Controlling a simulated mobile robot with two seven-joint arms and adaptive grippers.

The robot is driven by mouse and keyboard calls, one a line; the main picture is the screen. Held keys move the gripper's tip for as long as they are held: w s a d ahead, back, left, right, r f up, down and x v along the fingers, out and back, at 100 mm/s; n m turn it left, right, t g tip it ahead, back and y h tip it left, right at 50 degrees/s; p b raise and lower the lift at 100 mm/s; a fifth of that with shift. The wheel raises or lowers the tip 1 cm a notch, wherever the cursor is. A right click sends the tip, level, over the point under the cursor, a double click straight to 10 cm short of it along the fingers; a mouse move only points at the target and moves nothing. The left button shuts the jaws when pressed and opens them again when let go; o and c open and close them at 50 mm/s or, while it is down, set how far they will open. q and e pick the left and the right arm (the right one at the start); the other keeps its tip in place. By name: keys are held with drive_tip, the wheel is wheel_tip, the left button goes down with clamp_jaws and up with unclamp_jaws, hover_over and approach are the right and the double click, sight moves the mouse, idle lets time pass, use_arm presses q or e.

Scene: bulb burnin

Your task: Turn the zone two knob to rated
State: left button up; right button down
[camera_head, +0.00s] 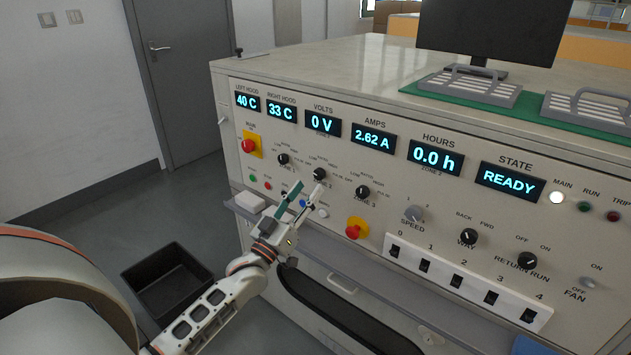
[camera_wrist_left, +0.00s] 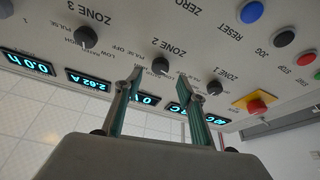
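The zone two knob (camera_head: 319,174) is a small black dial on the console's sloped front panel, between the zone one knob (camera_head: 283,159) and the zone three knob (camera_head: 362,192). My left gripper (camera_head: 308,188) is open and empty, just in front of and below the zone two knob. In the left wrist view the zone two knob (camera_wrist_left: 160,66) shows just beyond the gap between the two green-padded fingertips (camera_wrist_left: 162,80). The fingers look apart from it. Its pointer setting is too small to read. My right gripper is not in view.
A red button on yellow (camera_head: 249,146) sits at the panel's left, and another (camera_head: 356,229) below zone three. A white switch strip (camera_head: 461,282) runs lower right. The displays read 0 V (camera_head: 323,124) and READY (camera_head: 510,179). A black bin (camera_head: 168,284) stands on the floor.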

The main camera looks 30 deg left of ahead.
sight(318, 176)
use_arm(q)
drive_tip(key=x, duration=0.4)
drive_tip(key=shift+w+r, duration=0.1)
drive_tip(key=shift+w, duration=0.3)
drive_tip(key=c, duration=1.1)
